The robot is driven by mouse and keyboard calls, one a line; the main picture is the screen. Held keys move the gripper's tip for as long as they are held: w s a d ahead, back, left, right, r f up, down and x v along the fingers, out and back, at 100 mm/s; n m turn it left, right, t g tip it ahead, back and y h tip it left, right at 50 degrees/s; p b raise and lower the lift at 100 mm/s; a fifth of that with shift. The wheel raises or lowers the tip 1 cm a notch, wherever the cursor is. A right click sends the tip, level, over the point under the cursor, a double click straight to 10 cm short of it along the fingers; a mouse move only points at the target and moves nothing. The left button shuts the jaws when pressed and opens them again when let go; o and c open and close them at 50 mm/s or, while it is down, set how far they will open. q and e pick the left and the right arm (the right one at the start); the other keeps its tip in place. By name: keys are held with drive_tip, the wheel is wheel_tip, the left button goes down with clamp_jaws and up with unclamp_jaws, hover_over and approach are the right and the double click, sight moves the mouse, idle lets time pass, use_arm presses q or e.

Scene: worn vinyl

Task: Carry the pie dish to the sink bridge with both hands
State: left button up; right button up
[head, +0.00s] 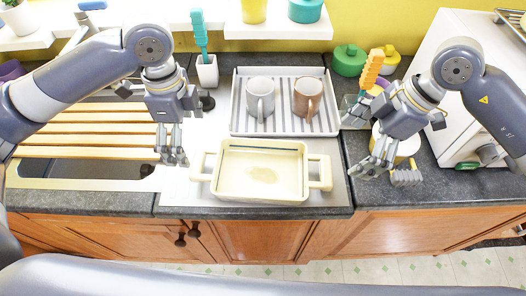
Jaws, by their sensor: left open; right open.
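The pie dish (262,190) is a cream rectangular dish with a handle at each short side. It sits empty, with a faint stain on its floor, on a pale flat surface near the counter's front edge. The sink bridge (80,115) is a slatted wooden rack over the sink at the left. My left gripper (172,158) is open and empty, above and left of the dish's left handle. My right gripper (388,170) is open and empty, to the right of the dish, apart from its right handle.
A white ribbed tray (240,112) behind the dish holds a grey mug (260,97) and a brown mug (307,96). A white holder (207,72) with a teal brush stands behind. A yellowish container (408,147) stands by my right gripper. The wooden slats look clear.

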sight(193, 161)
use_arm(q)
drive_tip(key=shift+s+r, duration=0.3)
drive_tip(key=shift+s, duration=0.35)
drive_tip(key=f, duration=1.1)
drive_tip(key=shift+w, duration=0.25)
use_arm(e)
drive_tip(key=x, duration=1)
drive_tip(key=shift+s+a+f, duration=0.15)
drive_tip(key=shift+s+f, duration=0.1)
drive_tip(key=shift+s, duration=0.15)
use_arm(q)
drive_tip(key=c, duration=2.1)
use_arm(e)
drive_tip(key=c, duration=2.1)
use_arm(q)
drive_tip(key=shift+c, duration=0.2)
use_arm(e)
drive_tip(key=shift+r, duration=0.1)
